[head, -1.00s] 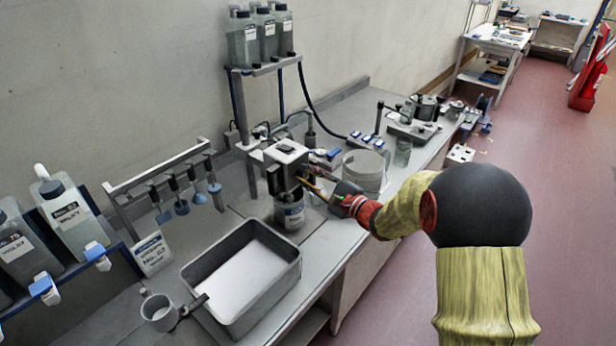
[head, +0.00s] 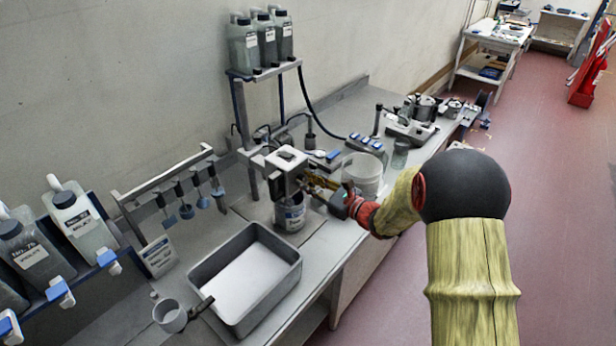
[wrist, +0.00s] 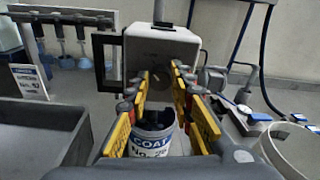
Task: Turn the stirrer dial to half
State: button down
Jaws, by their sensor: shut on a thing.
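The stirrer (head: 285,161) is a pale box-shaped head on a post over the bench, and its front also fills the upper middle of the wrist view (wrist: 160,52). My gripper (head: 306,181) reaches it from the right, with its fingertips at the stirrer's front. In the wrist view the yellow fingers (wrist: 160,80) stand on either side of the lower front, shut on the stirrer dial. The dial is largely hidden between the fingertips, so its setting cannot be read. A labelled can (head: 290,214) stands below the stirrer head.
A grey tray (head: 232,318) with white content lies in front left, with a mug (head: 170,316) beside it. A white bucket (head: 362,174) stands close behind my gripper. Bottles (head: 265,40) sit on a shelf above. Hanging tools (head: 186,204) are left of the stirrer.

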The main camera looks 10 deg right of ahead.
jog(key=m+p, duration=0.3)
jog(key=shift+r+m, duration=0.15)
jog(key=shift+m, duration=0.15)
jog(key=m+p, duration=0.4)
jog(key=shift+d+g+y, duration=0.1)
jog(key=shift+g+y, duration=0.2)
jog(key=m+p, duration=0.2)
jog(key=m, duration=0.1)
jog(key=shift+w+p, duration=0.1)
jog(key=shift+p, duration=0.3)
jog(key=shift+d+m+y+p, duration=0.1)
jog(key=shift+m+y+p, duration=0.2)
jog(key=shift+m+p, duration=0.75)
jog(key=shift+f+m, duration=0.2)
jog(key=shift+m, duration=0.25)
jog(key=c, duration=1.6)
grip_release()
jog(key=shift+o, duration=0.2)
